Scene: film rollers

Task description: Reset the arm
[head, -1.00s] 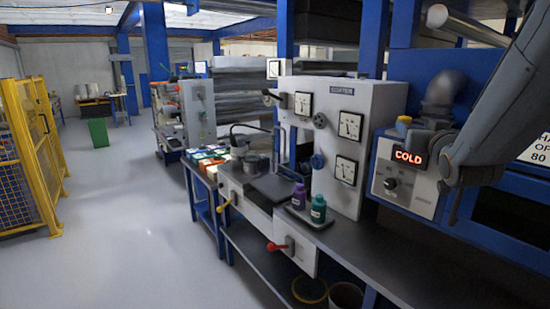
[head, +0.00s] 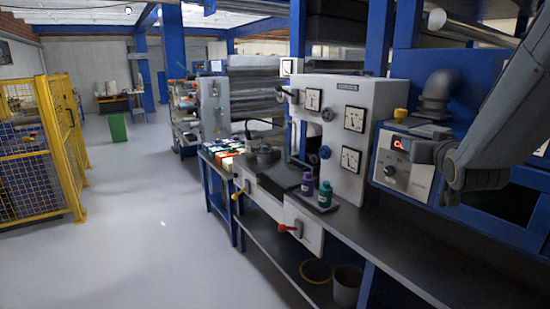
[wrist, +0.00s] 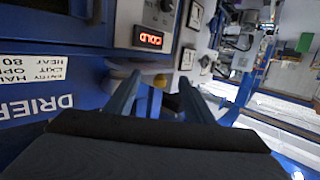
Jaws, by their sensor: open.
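My grey arm enters the head view from the upper right and bends down to my gripper (head: 424,152). The gripper points left, in front of the control box with the red display (head: 398,142), and hides part of that display. In the wrist view my two fingers (wrist: 158,90) stand apart with nothing between them, so the gripper is open and empty. The display there reads COLD (wrist: 151,39).
The grey machine with dials (head: 330,130) stands left of the box. Purple (head: 307,185) and teal (head: 325,195) bottles stand on its bench. A yellow fence (head: 45,150) and green bin (head: 118,127) are farther left. Open floor (head: 150,230) lies between.

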